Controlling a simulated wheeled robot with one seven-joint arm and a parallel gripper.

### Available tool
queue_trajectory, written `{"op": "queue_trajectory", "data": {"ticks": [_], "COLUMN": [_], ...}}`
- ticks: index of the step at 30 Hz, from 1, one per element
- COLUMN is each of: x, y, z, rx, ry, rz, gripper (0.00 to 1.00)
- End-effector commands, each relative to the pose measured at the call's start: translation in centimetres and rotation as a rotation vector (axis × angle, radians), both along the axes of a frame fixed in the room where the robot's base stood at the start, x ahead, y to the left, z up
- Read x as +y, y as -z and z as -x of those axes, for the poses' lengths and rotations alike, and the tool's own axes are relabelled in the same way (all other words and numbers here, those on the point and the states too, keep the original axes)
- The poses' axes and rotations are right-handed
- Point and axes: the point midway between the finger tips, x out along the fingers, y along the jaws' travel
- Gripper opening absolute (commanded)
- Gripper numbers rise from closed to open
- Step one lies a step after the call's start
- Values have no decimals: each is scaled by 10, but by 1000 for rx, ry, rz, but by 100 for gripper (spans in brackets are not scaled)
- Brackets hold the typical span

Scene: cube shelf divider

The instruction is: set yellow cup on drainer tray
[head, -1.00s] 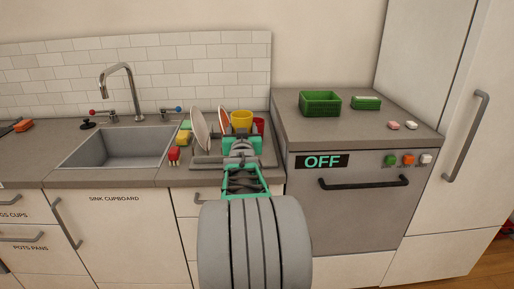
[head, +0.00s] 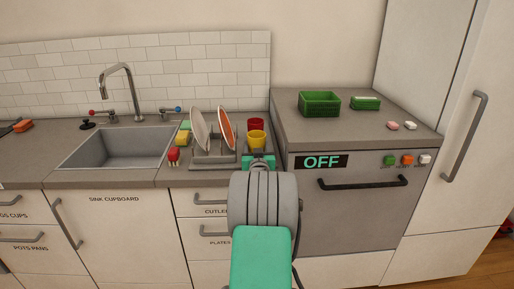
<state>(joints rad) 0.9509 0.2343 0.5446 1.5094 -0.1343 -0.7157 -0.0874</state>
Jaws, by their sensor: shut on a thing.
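The yellow cup (head: 257,139) is upright at the right end of the drainer tray (head: 208,164), just in front of a red cup (head: 256,124). My gripper (head: 258,157) is at the near side of the yellow cup and shut on it. My gripper and arm hide the cup's lower part, so I cannot tell whether its base touches the tray. The tray holds a white plate (head: 199,130) and an orange-faced plate (head: 227,131) standing in its rack, left of the cups.
The sink (head: 120,150) lies to the left.

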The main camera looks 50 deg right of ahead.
Motion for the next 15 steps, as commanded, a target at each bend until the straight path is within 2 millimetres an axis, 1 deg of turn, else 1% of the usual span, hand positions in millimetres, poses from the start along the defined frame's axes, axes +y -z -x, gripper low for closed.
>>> {"op": "queue_trajectory", "data": {"ticks": [3,4,11,15], "x": [0,0,0,0], "y": [5,3,3,3], "z": [0,0,0,0], "rx": [0,1,1,1], "ry": [0,0,0,0], "rz": [0,-1,-1,-1], "gripper": [14,61,80,80]}}
